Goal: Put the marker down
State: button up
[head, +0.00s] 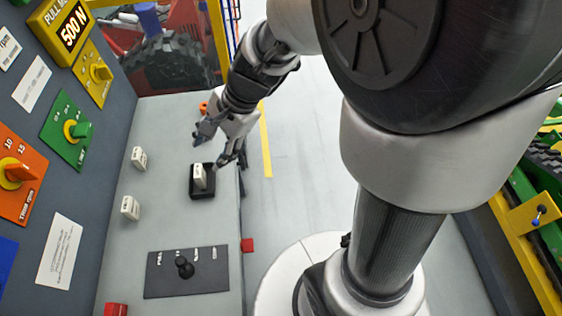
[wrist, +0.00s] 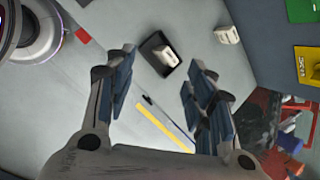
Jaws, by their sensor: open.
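A small white block with dark lettering, which I take for the marker (head: 200,179), stands in a black square tray (head: 203,194) on the grey table. The marker also shows in the wrist view (wrist: 166,55), with the tray (wrist: 147,49) around it. My gripper (head: 213,150) is just behind and above the tray in the head view. In the wrist view its fingers (wrist: 160,72) are spread apart with nothing between them. The marker lies beyond the fingertips and appears clear of both.
Two similar white blocks (head: 139,158) (head: 130,207) stand on the table left of the tray. A dark plate with a black lever (head: 184,267) lies nearer. A panel with knobs (head: 75,130) rises at the left. The table's right edge borders open floor (head: 305,150).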

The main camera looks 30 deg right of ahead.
jog(key=s+d+r+n+h, duration=0.1)
jog(key=s+d+r+n, duration=0.1)
jog(key=s+r+n, duration=0.1)
jog(key=s+d+r+n+t+h, duration=0.1)
jog(key=s+d+r+n+h, duration=0.1)
jog(key=s+n, duration=0.4)
jog(key=s+d+r+n+t+h, duration=0.1)
jog(key=s+d+r+n, duration=0.3)
jog(key=s, duration=0.4)
jog(key=shift+d+r+n+h, duration=0.15)
jog(key=shift+r+n+h, duration=0.2)
jog(key=shift+n+h, duration=0.2)
